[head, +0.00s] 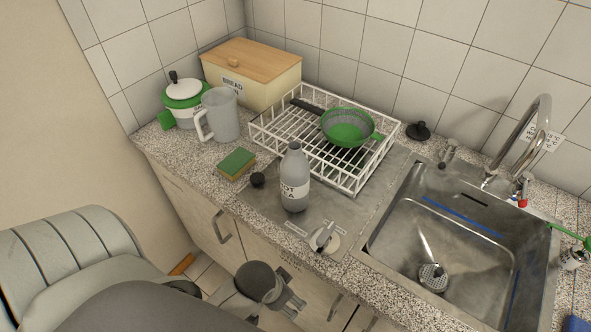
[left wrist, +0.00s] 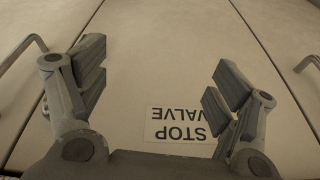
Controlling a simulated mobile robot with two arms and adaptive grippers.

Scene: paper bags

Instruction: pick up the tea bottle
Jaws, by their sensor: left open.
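The tea bottle (head: 294,180) is grey with a white label and stands upright on the metal drainboard in front of the dish rack. My left gripper (head: 291,304) is in front of the cupboard doors, below the counter edge and apart from the bottle. In the left wrist view my left gripper (left wrist: 155,85) is open with nothing between its fingers. That view faces a cupboard door with a "STOP VALVE" label (left wrist: 180,125), and the bottle is not in it. My right gripper is not in view.
A white dish rack (head: 265,133) holding a green strainer (head: 347,127) stands behind the bottle. The sink (head: 440,240) is at right; a jug (head: 221,115) is at left.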

